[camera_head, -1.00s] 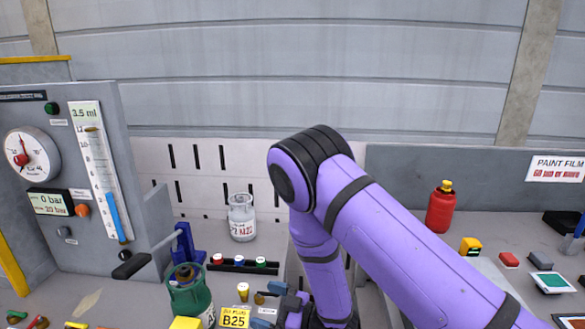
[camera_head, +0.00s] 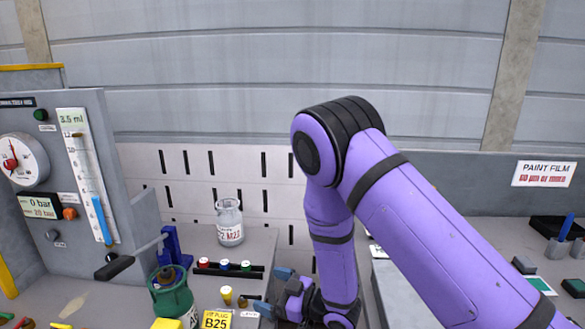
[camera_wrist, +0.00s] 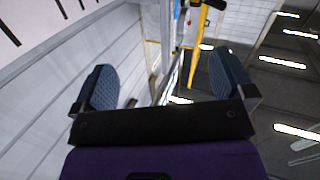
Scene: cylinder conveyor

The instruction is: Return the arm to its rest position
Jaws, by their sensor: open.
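My purple arm rises at the centre right of the head view and bends at a black-banded joint. My gripper (camera_head: 285,290) is low in the head view, partly cut by its own links and close to the bench. The wrist view shows its two blue padded fingers spread wide with nothing between them (camera_wrist: 166,82). A green cylinder (camera_head: 173,302) with a brown top stands nearer, at the lower left.
A grey test panel (camera_head: 100,180) with a gauge and level tube stands at the left. A rack with coloured caps (camera_head: 225,267) lies behind the gripper. A dark box and small blocks lie at the right.

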